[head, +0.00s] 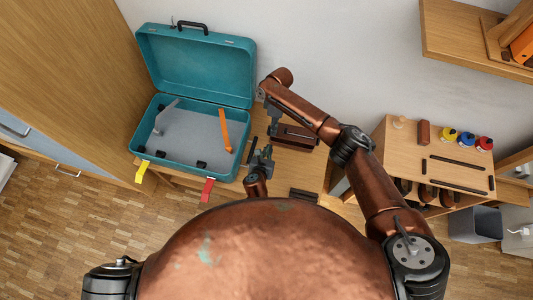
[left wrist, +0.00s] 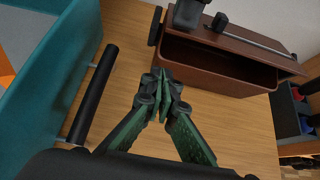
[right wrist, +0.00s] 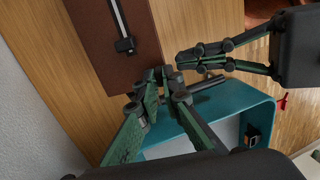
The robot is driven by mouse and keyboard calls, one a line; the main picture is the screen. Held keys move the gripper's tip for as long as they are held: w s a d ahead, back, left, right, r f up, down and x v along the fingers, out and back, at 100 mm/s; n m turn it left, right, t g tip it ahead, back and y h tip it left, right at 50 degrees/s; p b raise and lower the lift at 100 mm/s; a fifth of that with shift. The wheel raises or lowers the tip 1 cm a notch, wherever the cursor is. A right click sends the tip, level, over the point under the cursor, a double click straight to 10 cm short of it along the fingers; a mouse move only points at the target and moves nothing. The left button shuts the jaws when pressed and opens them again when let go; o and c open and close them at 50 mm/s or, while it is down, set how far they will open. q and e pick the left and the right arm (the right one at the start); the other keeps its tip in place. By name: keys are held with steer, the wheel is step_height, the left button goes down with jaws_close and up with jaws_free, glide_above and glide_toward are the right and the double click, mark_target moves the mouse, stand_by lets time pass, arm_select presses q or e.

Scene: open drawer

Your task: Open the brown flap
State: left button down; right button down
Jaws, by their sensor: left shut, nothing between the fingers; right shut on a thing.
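The brown flap (head: 297,133) is the lid of a brown box on the wooden table, right of the teal suitcase. In the left wrist view the flap (left wrist: 240,38) carries a thin metal rod, and a dark gap shows between it and the box body (left wrist: 215,70). My right gripper (head: 272,126) is shut at the flap's suitcase-side edge; the exact contact is hidden. The right wrist view shows its fingers (right wrist: 160,88) beside the flap (right wrist: 105,40). My left gripper (head: 260,160) is shut and empty, just in front of the box; its fingers also show in the left wrist view (left wrist: 165,88).
The open teal suitcase (head: 205,172) stands close on the left, with red (head: 207,189) and yellow (head: 142,171) tags. A wooden cabinet (head: 450,150) stands right; the wall is behind.

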arm_select(q)
steer(key=shift+x, duration=1.1)
steer(key=shift+w+d+r, duration=0.1)
steer(key=shift+w+r, duration=0.15)
steer(key=shift+r, duration=0.7)
steer(key=shift+w+d+r, duration=0.1)
steer(key=shift+w+r, duration=0.15)
steer(key=shift+r, duration=0.7)
steer(key=shift+w+d+r, duration=0.1)
steer(key=shift+w+r, duration=0.05)
steer(key=shift+r, duration=0.35)
steer(key=shift+w+r, duration=0.15)
steer(key=shift+r, duration=0.3)
arm_select(e)
steer(key=shift+s+f, duration=0.1)
steer(key=c, duration=2.1)
jaws_free()
steer(key=shift+s, duration=0.1)
arm_select(q)
steer(key=shift+r, duration=0.1)
